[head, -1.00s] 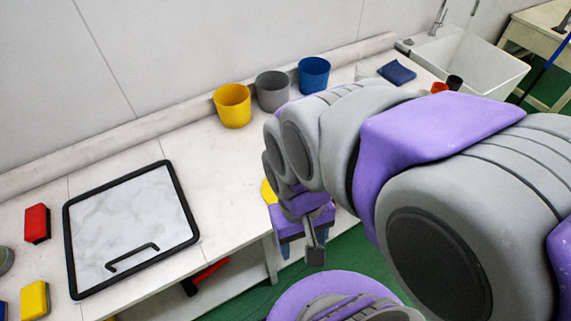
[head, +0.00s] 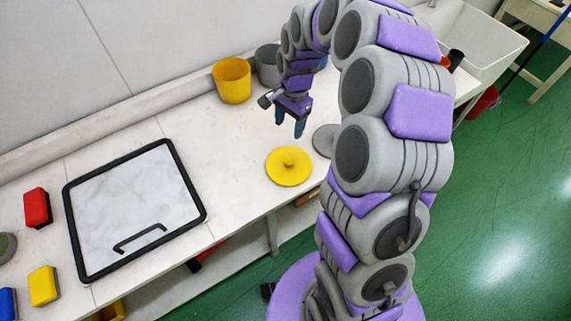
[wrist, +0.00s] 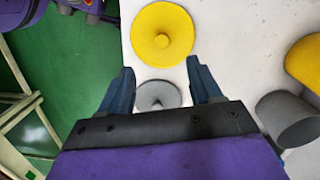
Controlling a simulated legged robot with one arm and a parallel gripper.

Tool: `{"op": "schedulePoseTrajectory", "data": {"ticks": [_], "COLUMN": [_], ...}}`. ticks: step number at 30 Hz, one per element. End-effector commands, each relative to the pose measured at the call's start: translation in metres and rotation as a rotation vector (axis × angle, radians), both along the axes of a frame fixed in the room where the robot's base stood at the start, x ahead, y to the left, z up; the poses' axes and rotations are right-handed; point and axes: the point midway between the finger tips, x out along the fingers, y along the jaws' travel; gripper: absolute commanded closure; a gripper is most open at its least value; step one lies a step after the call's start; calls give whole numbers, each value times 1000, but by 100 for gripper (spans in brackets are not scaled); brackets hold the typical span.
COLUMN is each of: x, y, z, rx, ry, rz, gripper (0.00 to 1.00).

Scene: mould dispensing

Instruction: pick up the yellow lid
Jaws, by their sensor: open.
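The yellow lid (head: 289,166) is a flat round disc with a small knob on top. It lies on the white table near its front edge. In the wrist view the yellow lid (wrist: 162,34) is at the top, beyond my fingertips. My gripper (head: 290,124) is open, empty and above the table, just behind the lid in the head view. In the wrist view my gripper (wrist: 160,70) has its two blue fingers spread apart. A grey lid (wrist: 158,95) shows between the fingers, on the table below. The grey lid (head: 324,140) is partly hidden by my arm in the head view.
A yellow cup (head: 232,80) and a grey cup (head: 266,65) stand at the table's back. A black-framed tray (head: 190,190) lies to the left, with red (head: 37,207) and yellow (head: 43,286) blocks beside it. Table between tray and yellow lid is clear.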

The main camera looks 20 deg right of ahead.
Motion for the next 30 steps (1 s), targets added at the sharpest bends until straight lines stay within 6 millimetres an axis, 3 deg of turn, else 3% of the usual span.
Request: {"op": "schedulePoseTrajectory", "data": {"ticks": [7, 21, 30], "x": [9, 3, 3], "y": [-16, 6, -2], "z": [-24, -114, -133], "rx": [6, -6, 2], "ry": [5, 5, 2], "rz": [-57, -54, -54], "gripper": [36, 36, 36]}}
